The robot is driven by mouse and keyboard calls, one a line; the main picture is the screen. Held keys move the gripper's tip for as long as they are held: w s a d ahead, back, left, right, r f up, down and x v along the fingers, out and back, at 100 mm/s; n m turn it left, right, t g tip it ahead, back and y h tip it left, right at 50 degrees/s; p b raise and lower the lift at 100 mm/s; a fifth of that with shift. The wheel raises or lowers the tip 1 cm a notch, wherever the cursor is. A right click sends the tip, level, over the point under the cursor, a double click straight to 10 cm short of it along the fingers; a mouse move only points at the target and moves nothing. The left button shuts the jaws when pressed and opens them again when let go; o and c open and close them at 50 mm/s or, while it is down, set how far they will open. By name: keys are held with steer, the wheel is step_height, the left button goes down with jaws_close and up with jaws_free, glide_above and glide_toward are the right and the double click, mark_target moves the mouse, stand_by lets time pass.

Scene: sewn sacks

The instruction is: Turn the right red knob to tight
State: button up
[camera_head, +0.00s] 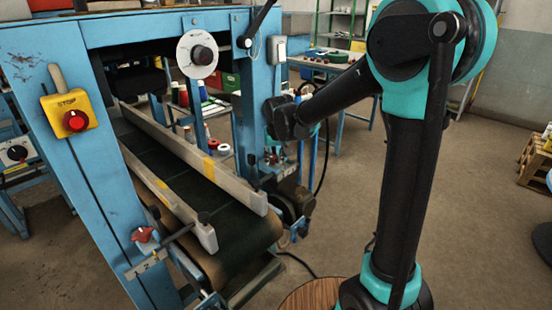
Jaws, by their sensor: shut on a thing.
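My gripper (276,160) is small in the view, at the end of my arm, beside the right blue post of the sack conveyor. It points down and is shut on the right red knob, which is mostly hidden by the fingers and wrist. I cannot read that knob's setting. The left red knob (143,234) shows on the left post, over a plate with numbers 1, 2 and 3. My gripper is well apart from that one.
The dark conveyor belt (190,175) runs between two pale guide rails. A yellow stop box (70,115) with a red button is on the left post. A white dial (197,54) hangs from the top beam. Open floor lies at the right; pallets (535,160) stand at the far right.

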steer(key=m+h, duration=0.1)
steer(key=m, duration=0.1)
steer(key=a+m+h, duration=0.1)
steer(key=m, duration=0.2)
steer(key=shift+a+m, duration=0.2)
steer(key=shift+m, duration=0.1)
jaws_close()
steer(key=m, duration=0.1)
steer(key=m+h, duration=0.1)
steer(key=m, duration=0.1)
steer(key=a+m, duration=0.1)
steer(key=shift+w+m+g+h, duration=0.3)
steer(key=shift+m+g+h, duration=0.1)
steer(key=o, duration=1.1)
jaws_free()
steer(key=shift+o, duration=0.2)
steer(key=v, duration=1.2)
steer(key=shift+w, duration=0.15)
